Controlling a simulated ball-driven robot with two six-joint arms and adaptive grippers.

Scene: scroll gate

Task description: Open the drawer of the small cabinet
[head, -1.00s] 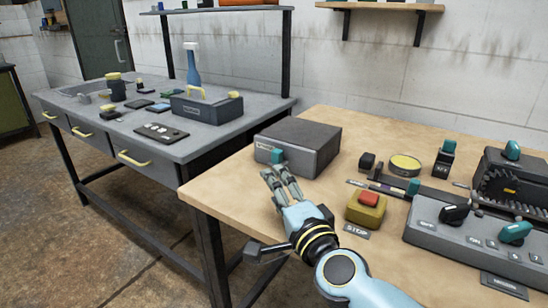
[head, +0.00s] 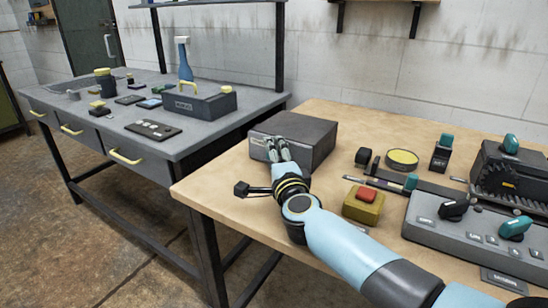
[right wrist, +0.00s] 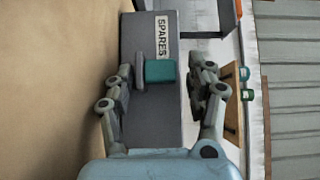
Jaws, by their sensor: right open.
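The small cabinet (head: 305,134) is a dark grey box on the wooden bench, left of its middle. In the right wrist view its front face (right wrist: 163,118) carries a "SPARES" label and a teal handle (right wrist: 161,71). The drawer looks closed. My right gripper (head: 277,148) is at the cabinet's front, with its fingers pointing at the face. In the right wrist view the right gripper (right wrist: 165,82) is open, its fingers on either side of the teal handle; I cannot tell whether they touch it. In the head view the gripper hides the handle. My left gripper is not in view.
A yellow box with a red button (head: 364,201) stands right of my arm. A grey control panel (head: 460,230) with knobs, a yellow round tin (head: 402,159) and a black machine (head: 508,175) are further right.

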